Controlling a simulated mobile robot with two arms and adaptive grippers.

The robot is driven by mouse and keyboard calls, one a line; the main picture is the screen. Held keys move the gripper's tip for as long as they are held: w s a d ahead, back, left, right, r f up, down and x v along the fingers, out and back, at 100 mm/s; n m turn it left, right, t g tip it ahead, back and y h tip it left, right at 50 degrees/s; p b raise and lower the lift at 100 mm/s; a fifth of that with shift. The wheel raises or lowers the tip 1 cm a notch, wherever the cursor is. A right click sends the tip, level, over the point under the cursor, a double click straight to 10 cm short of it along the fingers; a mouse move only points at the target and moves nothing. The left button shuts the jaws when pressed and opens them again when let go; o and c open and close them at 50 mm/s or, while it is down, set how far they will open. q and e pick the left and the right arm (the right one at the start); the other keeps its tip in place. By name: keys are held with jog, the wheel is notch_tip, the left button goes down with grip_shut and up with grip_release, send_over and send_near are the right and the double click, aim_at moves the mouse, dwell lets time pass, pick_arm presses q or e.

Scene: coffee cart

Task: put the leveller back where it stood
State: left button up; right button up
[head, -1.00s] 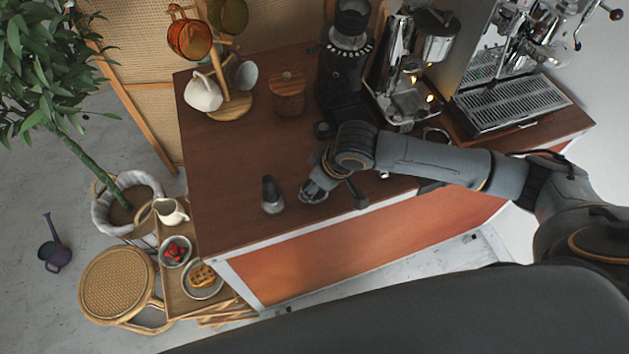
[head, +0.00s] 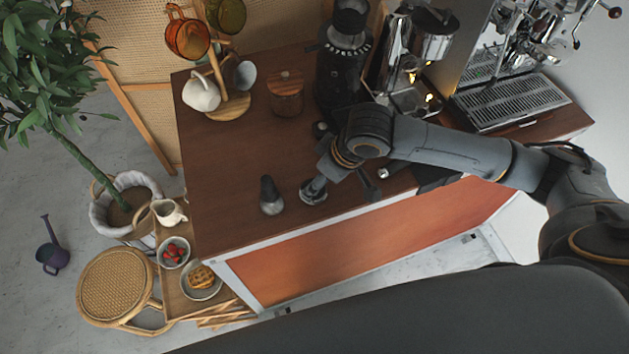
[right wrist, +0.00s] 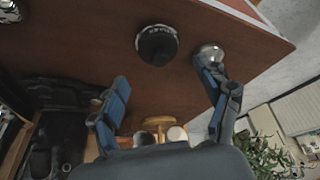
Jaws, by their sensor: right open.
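The leveller, a dark round disc with lettering on its rim, stands on the wooden counter near its front edge in the head view (head: 312,196) and in the right wrist view (right wrist: 157,45). My right gripper (head: 318,183) is open and empty just above it; its two fingers (right wrist: 165,95) are spread apart in the wrist view, with the leveller beyond their tips. My arm partly covers the leveller in the head view. My left gripper is not in view.
A tamper (head: 271,196) with a dark handle and steel base stands just left of the leveller, near one finger. A wooden jar (head: 286,97), mug tree (head: 228,105), grinder (head: 343,65) and espresso machine (head: 518,103) stand farther back. The counter's left part is clear.

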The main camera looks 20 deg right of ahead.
jog(key=v, duration=0.7)
jog(key=shift+s, duration=0.1)
jog(key=s+a+f+t+y, duration=0.1)
jog(key=s+a+f+y, duration=0.1)
jog(key=s+a+f, duration=0.3)
jog(key=s+d+f+m+g+h, duration=0.1)
jog(key=s+d+f+m+h, duration=0.4)
jog(key=s+d+f, duration=0.4)
jog(key=s+f+g+b, duration=0.1)
jog(key=s+f+b, duration=0.2)
jog(key=f, duration=2.5)
jog(key=s+d+f+g+b, duration=0.1)
jog(key=s+d+f, duration=0.2)
jog(key=s+f, duration=1.3)
jog(key=shift+s+d+f+g+b, duration=0.2)
jog(key=shift+s+f+g+b, duration=0.15)
jog(key=shift+f, duration=0.55)
